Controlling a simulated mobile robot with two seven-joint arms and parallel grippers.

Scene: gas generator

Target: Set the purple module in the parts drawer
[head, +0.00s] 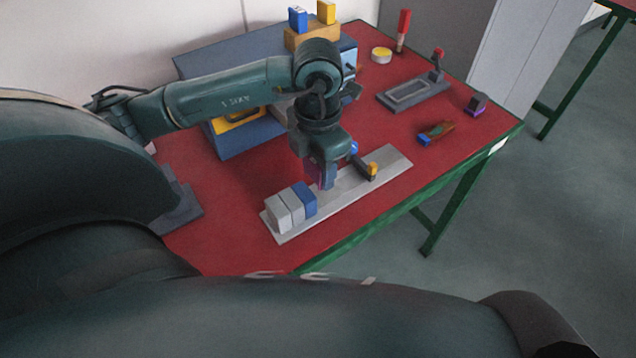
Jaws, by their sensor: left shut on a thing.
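My left gripper (328,176) points down over the light grey rail plate (392,166). It is shut on a small block with a purple edge, which I take for the purple module (319,184); the fingers hide most of it. It is just right of the blue module (304,197) at the row's end, and I cannot tell whether it touches the plate. A blue-grey cabinet (242,141) stands behind my left arm, with yellow parts (238,119) at its front. My arm hides much of it, so I cannot make out the parts drawer clearly. My right gripper is not in view.
Two grey modules (282,212) and a yellow-topped piece (371,170) are on the plate. Toward the right lie a brown-and-blue part (436,132), a dark piece with a purple base (476,104) and a grey frame (412,93). The red table (345,228) is clear in front.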

